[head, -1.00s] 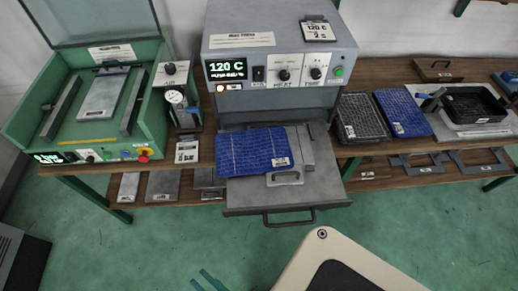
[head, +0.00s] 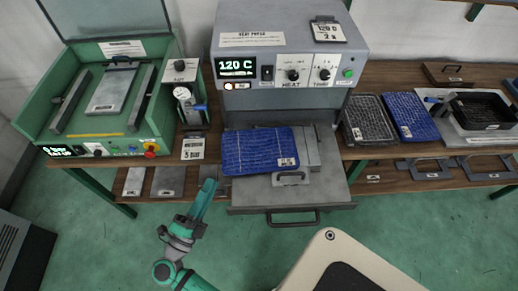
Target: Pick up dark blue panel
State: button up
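A dark blue panel (head: 259,152) with thin pale grid lines and a white label lies on the pulled-out grey drawer of the heat press, overhanging its left side a little. A second blue panel (head: 408,115) lies on the wooden bench right of the press, beside a dark grey panel. My gripper (head: 208,184) is teal and points up the picture, just left of the drawer and the panel's left edge. It appears apart from the panel and nothing shows in it. Its fingers overlap in this view, so their opening is unclear.
The heat press (head: 285,50) reads 120 C and stands behind its drawer (head: 320,190), which has a front handle. A green open-lidded machine (head: 95,145) is at left, a small gauge stand (head: 186,100) between them. A black tray (head: 484,108) sits at right.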

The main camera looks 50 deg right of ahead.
jog(key=w+f+m+g+y, duration=0.3)
jog(key=w+g, duration=0.1)
jog(key=d, duration=0.7)
jog(key=w+d, duration=0.1)
jog(key=d, duration=0.2)
jog(key=shift+d, duration=0.35)
grip_shut()
